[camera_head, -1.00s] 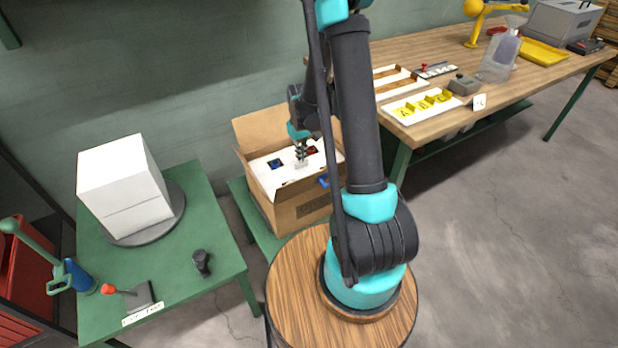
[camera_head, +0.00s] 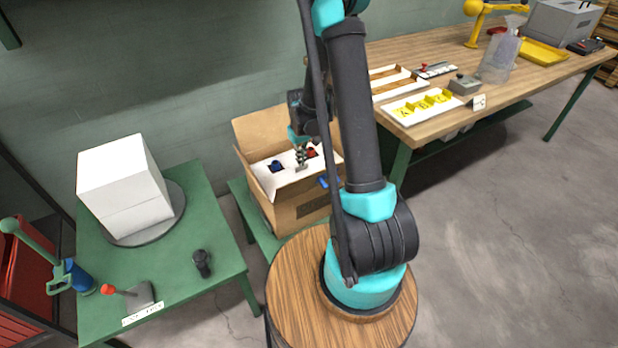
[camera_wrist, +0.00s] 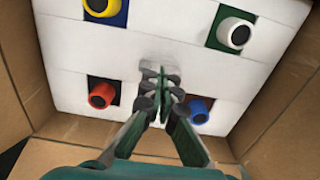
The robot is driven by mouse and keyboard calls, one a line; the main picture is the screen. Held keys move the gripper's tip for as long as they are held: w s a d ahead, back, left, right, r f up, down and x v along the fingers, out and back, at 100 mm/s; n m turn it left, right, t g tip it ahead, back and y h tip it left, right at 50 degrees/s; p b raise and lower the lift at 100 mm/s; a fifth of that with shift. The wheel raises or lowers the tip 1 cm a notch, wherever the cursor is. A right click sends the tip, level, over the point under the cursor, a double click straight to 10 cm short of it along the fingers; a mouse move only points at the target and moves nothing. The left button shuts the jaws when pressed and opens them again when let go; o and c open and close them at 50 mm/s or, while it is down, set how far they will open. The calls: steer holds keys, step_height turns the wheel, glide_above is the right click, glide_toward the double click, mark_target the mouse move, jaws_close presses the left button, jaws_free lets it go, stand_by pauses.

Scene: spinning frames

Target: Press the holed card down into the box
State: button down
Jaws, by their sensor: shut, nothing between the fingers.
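The white holed card (camera_head: 285,173) lies inside the open cardboard box (camera_head: 296,213). In the wrist view the card (camera_wrist: 187,58) fills most of the box opening, with square holes. In the head view a blue one (camera_head: 277,165) and a red one (camera_head: 311,153) stick up through the card. My gripper (camera_wrist: 161,84) is shut and empty, with its fingertips at the middle of the card. I cannot tell whether they touch it firmly.
Cardboard walls (camera_wrist: 60,140) and raised flaps surround the card. The box stands on a green bench. A green table (camera_head: 188,262) with a white block (camera_head: 125,190) is at left. A wooden workbench (camera_head: 440,50) with trays is at right.

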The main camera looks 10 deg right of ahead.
step_height(320, 180, up, 8)
stand_by(0.8)
stand_by(0.4)
